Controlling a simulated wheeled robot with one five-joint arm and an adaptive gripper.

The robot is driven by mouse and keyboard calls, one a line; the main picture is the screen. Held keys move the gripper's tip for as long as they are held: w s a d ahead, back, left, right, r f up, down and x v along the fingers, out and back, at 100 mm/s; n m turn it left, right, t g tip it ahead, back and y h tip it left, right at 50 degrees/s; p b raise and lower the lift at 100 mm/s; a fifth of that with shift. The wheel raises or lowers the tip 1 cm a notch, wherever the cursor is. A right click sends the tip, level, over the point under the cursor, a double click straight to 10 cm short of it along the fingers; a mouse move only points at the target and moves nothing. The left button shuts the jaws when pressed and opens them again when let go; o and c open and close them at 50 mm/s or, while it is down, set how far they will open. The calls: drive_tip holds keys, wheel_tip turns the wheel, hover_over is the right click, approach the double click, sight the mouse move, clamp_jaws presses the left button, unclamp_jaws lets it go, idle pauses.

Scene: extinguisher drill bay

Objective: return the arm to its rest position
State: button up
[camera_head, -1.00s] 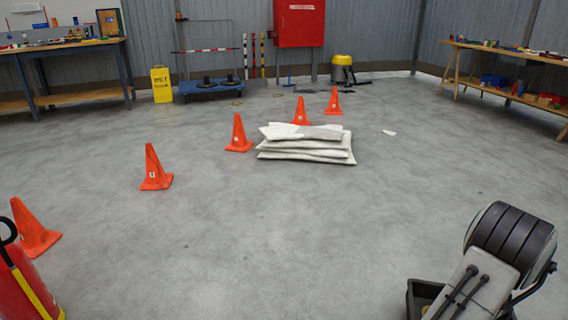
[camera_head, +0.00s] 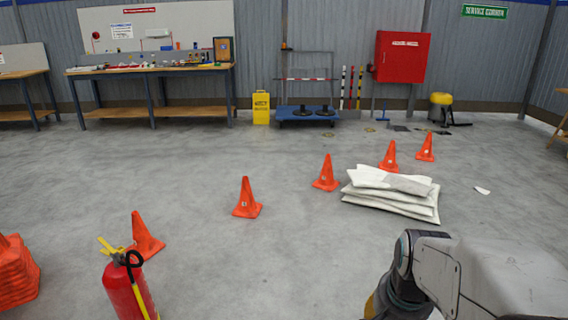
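My arm (camera_head: 475,275) shows at the lower right of the head view, as a grey-white link and a dark joint. It is bent and reaches in from the right edge. My gripper is not in the picture, so its fingers and anything in them are hidden.
A red extinguisher (camera_head: 128,290) stands at the lower left, beside stacked orange cones (camera_head: 15,275). A row of cones (camera_head: 247,198) runs toward the pile of white sacks (camera_head: 392,193). A workbench (camera_head: 150,72), blue trolley (camera_head: 306,113) and red cabinet (camera_head: 400,57) line the back wall.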

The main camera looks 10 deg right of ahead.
drive_tip(key=s+a+r+n+p, duration=0.3)
drive_tip(key=a+r+n+p, duration=0.1)
drive_tip(key=r, duration=0.3)
drive_tip(key=s+a+r+n+t+y+p, duration=0.1)
drive_tip(key=s+a+r+n+p, duration=0.2)
drive_tip(key=a+r+n+p, duration=0.2)
wheel_tip(320, 180, up, 2)
drive_tip(key=shift+a+r+n, duration=0.1)
drive_tip(key=shift+a+n, duration=1.05)
drive_tip(key=shift+n, duration=0.05)
drive_tip(key=shift+w, duration=0.1)
